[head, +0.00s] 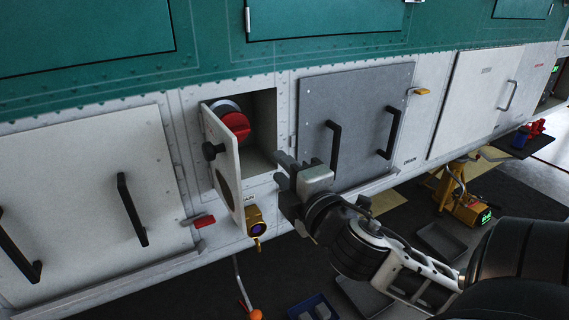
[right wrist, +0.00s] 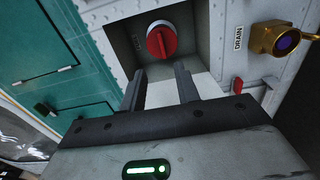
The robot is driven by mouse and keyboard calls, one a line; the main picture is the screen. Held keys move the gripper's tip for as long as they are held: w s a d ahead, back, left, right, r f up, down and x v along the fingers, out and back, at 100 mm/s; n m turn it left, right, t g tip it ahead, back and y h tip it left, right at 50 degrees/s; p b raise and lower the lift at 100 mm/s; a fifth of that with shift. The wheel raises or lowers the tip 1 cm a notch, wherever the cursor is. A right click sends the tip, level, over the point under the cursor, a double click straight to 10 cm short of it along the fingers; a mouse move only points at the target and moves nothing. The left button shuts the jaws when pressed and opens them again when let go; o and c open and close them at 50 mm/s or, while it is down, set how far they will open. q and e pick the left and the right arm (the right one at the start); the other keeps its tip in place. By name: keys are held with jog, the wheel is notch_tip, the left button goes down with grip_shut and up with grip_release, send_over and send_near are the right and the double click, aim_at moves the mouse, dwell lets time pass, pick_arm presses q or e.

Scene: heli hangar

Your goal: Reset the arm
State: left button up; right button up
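My right arm comes in from the lower right of the head view. Its gripper (head: 284,172) hangs in front of the panel, just right of the open recess. In the right wrist view the two fingers of the right gripper (right wrist: 160,88) stand apart with nothing between them. They point toward the recess with a red rotary knob (head: 236,125); the knob also shows in the right wrist view (right wrist: 161,41), beyond the fingertips and apart from them. The small white door (head: 223,160) of the recess is swung open. My left gripper is not in view.
A brass drain valve (head: 255,222) sticks out below the recess. A grey panel (head: 350,110) with two black handles is to the right, a white panel (head: 90,200) to the left. A yellow device (head: 465,208) and grey trays (head: 440,240) are on the floor.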

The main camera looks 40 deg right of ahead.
dwell(0.5)
jog(key=s+a+f+m+g+y, duration=0.1)
jog(key=a+f+m+g+y, duration=0.15)
jog(key=f, duration=0.75)
jog(key=s+a+f+m+g+y, duration=0.1)
jog(key=s+a+f+m+g, duration=0.15)
jog(key=f, duration=0.65)
jog(key=s+a+f+m+g+y, duration=0.2)
jog(key=s+a+f+m, duration=0.4)
jog(key=a+f, duration=0.6)
jog(key=shift+s+a+f+m+y, duration=0.2)
jog(key=shift+s+f+m+y, duration=0.15)
jog(key=shift+m+y, duration=0.45)
jog(key=shift+r, duration=0.1)
jog(key=shift+c, duration=0.3)
